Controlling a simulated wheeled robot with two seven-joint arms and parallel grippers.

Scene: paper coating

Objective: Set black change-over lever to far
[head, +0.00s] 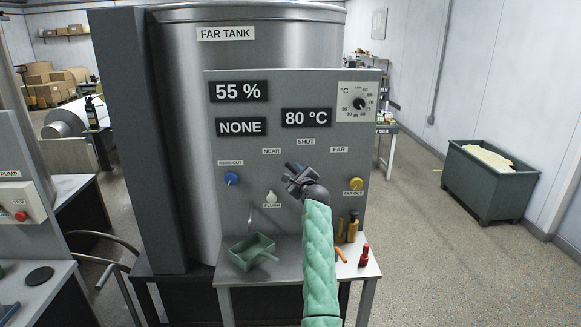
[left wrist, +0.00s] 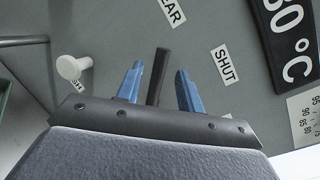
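The black change-over lever (left wrist: 158,75) stands between the two blue fingers of my left gripper (left wrist: 158,88) in the left wrist view. A gap shows on each side of it, so the fingers are open around it and not closed on it. In the head view my left gripper (head: 294,172) is in front of the grey panel, below the NEAR label (head: 271,151) and the SHUT label (head: 306,142). The FAR label (head: 339,150) is to its right. The gripper hides most of the lever there, and I cannot tell its exact setting. My right gripper is not in view.
A blue knob (head: 231,179) and a white FLUSH knob (head: 271,197) are left of the gripper, and a yellow knob (head: 356,184) is right. Below, the shelf holds a green tray (head: 252,250), brown bottles (head: 353,227) and a red bottle (head: 364,255).

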